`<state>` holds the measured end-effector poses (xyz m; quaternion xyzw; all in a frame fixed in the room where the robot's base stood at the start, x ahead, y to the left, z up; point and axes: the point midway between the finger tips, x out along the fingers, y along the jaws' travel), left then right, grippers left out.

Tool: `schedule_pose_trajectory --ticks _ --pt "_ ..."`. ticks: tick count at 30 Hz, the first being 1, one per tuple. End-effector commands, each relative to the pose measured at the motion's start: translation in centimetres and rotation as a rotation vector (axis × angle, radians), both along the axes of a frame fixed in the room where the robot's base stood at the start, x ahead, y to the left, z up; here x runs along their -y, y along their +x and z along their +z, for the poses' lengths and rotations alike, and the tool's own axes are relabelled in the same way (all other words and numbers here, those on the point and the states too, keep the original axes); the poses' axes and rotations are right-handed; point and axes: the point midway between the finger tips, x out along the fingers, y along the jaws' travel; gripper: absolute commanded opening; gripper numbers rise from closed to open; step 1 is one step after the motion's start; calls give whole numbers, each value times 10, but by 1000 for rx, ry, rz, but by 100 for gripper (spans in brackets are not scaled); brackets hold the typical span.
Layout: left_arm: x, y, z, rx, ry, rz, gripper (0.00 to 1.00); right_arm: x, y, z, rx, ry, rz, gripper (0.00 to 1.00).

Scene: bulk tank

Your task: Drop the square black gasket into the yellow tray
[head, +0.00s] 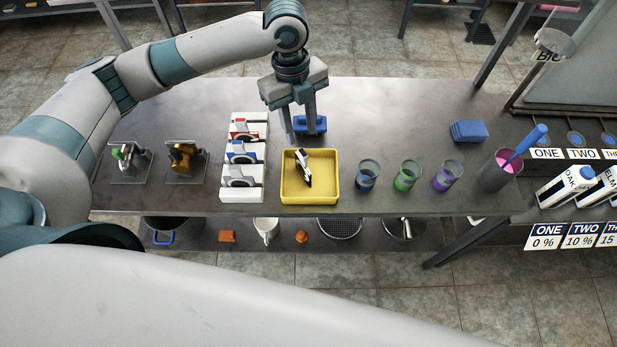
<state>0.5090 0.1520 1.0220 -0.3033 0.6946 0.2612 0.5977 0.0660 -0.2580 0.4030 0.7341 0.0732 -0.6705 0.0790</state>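The yellow tray (288,197) stands near the front edge of the grey table. A small black-and-white piece (304,170) lies slanted inside it. It may be the square black gasket with a white part, but its shape is too small to be sure. My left gripper (301,135) points down just behind and above the tray. Its two fingers are apart with nothing visible held between them. A blue object (315,124) shows behind the fingers, partly hidden by them. My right gripper is out of view.
Left of the tray stands a white rack (242,195) with red, blue and grey pieces. Right of it stand blue (367,175), green (407,175) and purple (447,176) beakers.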

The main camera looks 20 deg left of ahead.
Motion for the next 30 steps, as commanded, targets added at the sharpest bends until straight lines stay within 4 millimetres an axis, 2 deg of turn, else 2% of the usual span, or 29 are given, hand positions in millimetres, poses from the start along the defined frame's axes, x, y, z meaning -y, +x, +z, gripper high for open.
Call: schedule_pose_trajectory --ticks 9,15,21,30 --pt "-7 8 63 7 -1 -1 34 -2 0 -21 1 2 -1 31" --pt "-10 11 96 4 -1 -1 34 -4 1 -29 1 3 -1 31" --pt "-12 12 113 1 0 0 34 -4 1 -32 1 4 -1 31" --pt "-13 12 116 0 0 0 34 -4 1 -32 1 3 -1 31"
